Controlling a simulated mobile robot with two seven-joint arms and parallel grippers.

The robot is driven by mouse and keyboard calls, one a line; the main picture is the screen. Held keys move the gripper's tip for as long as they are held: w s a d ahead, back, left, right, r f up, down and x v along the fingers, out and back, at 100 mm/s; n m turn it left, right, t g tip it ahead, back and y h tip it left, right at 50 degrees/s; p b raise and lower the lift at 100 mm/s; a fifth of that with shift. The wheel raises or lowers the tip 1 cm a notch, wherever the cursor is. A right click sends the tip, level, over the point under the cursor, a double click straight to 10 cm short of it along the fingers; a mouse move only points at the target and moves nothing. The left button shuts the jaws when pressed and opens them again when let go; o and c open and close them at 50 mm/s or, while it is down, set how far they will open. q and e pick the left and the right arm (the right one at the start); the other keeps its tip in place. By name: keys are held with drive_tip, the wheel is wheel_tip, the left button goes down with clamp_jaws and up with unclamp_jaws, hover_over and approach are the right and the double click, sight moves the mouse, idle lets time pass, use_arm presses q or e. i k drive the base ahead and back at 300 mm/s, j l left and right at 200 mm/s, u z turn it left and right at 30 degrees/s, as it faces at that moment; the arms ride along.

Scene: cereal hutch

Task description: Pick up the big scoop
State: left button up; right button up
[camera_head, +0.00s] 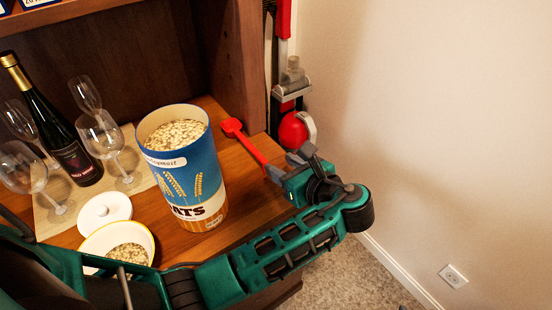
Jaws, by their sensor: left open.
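The red scoop (248,142) lies on the wooden hutch surface, right of the oats container. Its head points to the back left and its handle reaches toward my left gripper. My left gripper (285,163) is open at the handle's near end, by the surface's right edge. The fingers partly hide the handle's end, and I cannot tell if they touch it. My left arm crosses the front of the view. My right gripper is not in view.
The tall blue oats container (192,177) stands left of the scoop. A bowl of oats (128,249), a white lid (104,210), a wine bottle (65,145) and several glasses stand further left. The hutch side panel (238,60) rises behind. A red appliance (294,130) stands beyond the right edge.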

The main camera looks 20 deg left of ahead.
sight(245, 145)
drive_tip(key=k+l, duration=0.15)
drive_tip(key=l, duration=0.25)
drive_tip(key=k+l, duration=0.15)
drive_tip(key=l, duration=0.25)
drive_tip(key=k+l, duration=0.15)
drive_tip(key=l, duration=0.2)
drive_tip(key=k+l, duration=0.15)
drive_tip(key=l, duration=0.25)
drive_tip(key=k+l, duration=0.15)
drive_tip(key=l, duration=0.25)
